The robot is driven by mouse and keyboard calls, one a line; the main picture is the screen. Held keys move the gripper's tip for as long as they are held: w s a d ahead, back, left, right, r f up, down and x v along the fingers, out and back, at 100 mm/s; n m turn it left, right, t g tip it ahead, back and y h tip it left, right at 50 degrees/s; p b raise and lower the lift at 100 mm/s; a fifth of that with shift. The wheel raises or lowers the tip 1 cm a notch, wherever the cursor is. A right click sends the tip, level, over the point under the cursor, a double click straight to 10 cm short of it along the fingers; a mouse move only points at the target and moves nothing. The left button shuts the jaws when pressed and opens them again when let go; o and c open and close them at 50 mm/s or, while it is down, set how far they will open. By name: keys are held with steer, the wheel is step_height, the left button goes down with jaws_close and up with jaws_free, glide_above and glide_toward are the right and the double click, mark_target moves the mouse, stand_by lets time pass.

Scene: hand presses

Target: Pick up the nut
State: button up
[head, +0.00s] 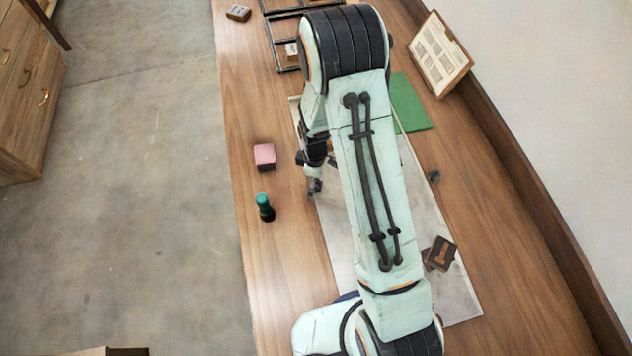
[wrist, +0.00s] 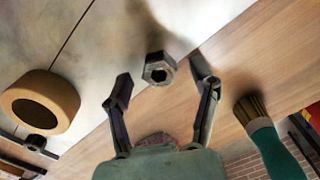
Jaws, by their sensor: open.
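The nut (wrist: 158,66) is a dark grey metal hexagon with a round hole. In the wrist view it shows between my two open fingertips, with a gap on each side. My gripper (wrist: 161,76) is open and empty. Whether the nut lies at finger depth or farther off, I cannot tell. In the head view my gripper (head: 314,187) is low over the left edge of the pale sheet (head: 452,292). I cannot make out the nut there; my arm and gripper hide part of that area.
A green-handled brush (wrist: 262,130) is right of my gripper in the wrist view, and a tan ring (wrist: 22,98) is left. In the head view a pink block (head: 264,157) and a green-topped object (head: 265,207) stand left of my gripper. A green mat (head: 410,105) lies behind.

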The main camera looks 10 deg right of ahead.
jaws_close()
